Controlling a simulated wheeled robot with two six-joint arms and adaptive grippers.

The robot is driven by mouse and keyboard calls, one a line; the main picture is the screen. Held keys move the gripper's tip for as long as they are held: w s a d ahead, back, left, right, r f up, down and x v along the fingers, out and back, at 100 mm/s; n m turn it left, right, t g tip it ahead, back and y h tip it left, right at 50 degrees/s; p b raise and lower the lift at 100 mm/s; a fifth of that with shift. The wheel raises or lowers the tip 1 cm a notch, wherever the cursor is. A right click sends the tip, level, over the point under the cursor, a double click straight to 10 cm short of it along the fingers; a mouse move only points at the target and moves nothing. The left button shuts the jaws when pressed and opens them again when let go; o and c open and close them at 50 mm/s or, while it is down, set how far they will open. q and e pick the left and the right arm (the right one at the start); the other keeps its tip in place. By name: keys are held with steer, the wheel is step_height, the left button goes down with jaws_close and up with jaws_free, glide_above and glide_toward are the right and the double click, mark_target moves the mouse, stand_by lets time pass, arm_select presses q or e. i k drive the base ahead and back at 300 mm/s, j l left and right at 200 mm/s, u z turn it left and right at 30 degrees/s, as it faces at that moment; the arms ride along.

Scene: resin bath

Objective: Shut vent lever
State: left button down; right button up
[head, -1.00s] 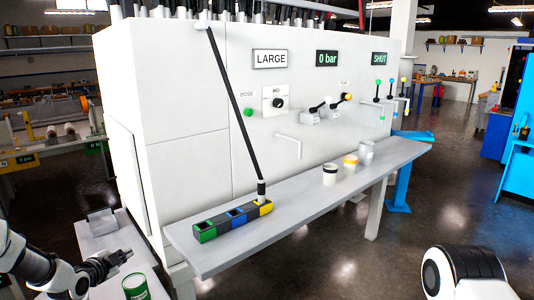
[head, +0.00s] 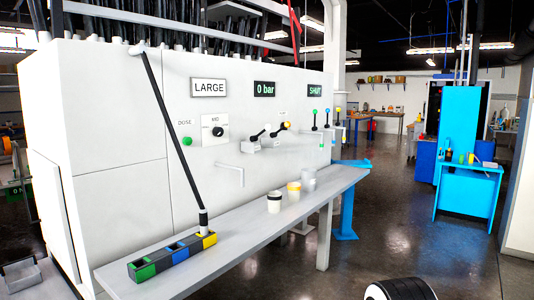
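A white machine cabinet (head: 110,110) carries several levers, and their labels are too small to show which is the vent lever. Further right stand upright levers with a green knob (head: 314,112), a blue knob (head: 326,112) and a yellow knob (head: 337,110). A sign (head: 314,91) above this side reads SHUT; another sign (head: 264,89) reads 0 bar. Neither of my grippers is in view; only a rounded link of mine shows at the bottom right.
A grey shelf (head: 250,228) juts out below the levers, holding several cups and a coloured block tray (head: 172,256). Open floor lies right of the shelf, before a blue workstation (head: 466,190).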

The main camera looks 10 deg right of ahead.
mark_target(287, 125)
steer(key=i+l+u, duration=0.15)
steer(key=l+u, duration=0.25)
steer(key=i+l+u, duration=0.15)
steer(key=u, duration=0.2)
steer(key=l+u, duration=0.4)
steer(key=i+l+u, duration=0.2)
steer(key=l, duration=1.65)
steer(key=k, duration=0.15)
